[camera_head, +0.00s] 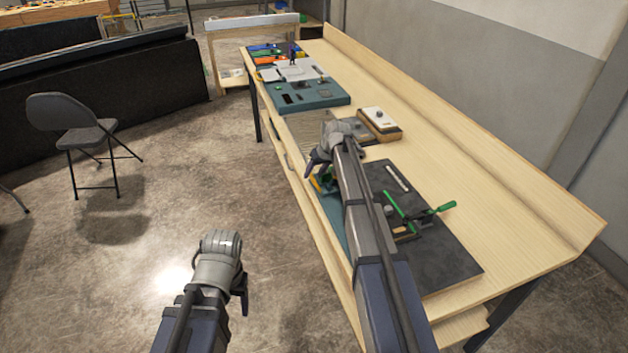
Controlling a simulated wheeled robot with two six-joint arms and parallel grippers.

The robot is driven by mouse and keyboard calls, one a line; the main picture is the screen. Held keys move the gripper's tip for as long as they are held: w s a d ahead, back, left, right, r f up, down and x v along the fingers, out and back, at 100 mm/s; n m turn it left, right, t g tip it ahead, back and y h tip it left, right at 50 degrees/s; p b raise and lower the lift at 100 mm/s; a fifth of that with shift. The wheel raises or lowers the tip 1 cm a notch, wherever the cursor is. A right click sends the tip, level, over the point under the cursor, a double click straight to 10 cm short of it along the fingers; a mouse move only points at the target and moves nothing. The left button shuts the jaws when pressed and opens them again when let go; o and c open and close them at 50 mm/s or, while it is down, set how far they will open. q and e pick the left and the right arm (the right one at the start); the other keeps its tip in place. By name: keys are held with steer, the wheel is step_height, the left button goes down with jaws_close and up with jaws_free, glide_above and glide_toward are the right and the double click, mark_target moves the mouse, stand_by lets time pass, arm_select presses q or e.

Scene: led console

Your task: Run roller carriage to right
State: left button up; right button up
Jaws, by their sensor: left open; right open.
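I cannot make out the roller carriage for certain. A teal console (318,98) with a light grey plate (298,70) and small dark parts on it lies toward the far end of the table. My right gripper (317,162) is open over the table's left edge, near a teal part that my arm partly hides. It does not visibly hold anything. My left gripper (241,293) points down, open, over the floor and away from the table. Its fingers are small and partly hidden by its wrist.
The long wooden table (490,205) has a raised back edge along the wall. A dark board (445,260) with a green-handled clamp (425,212) lies right of my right arm. A white-topped block (379,118) sits beyond it. A folding chair (75,125) stands left on open floor.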

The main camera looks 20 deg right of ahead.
steer(key=shift+w+f, duration=0.1)
steer(key=shift+f, duration=0.05)
steer(key=shift+c, duration=0.2)
jaws_close()
stand_by(1.2)
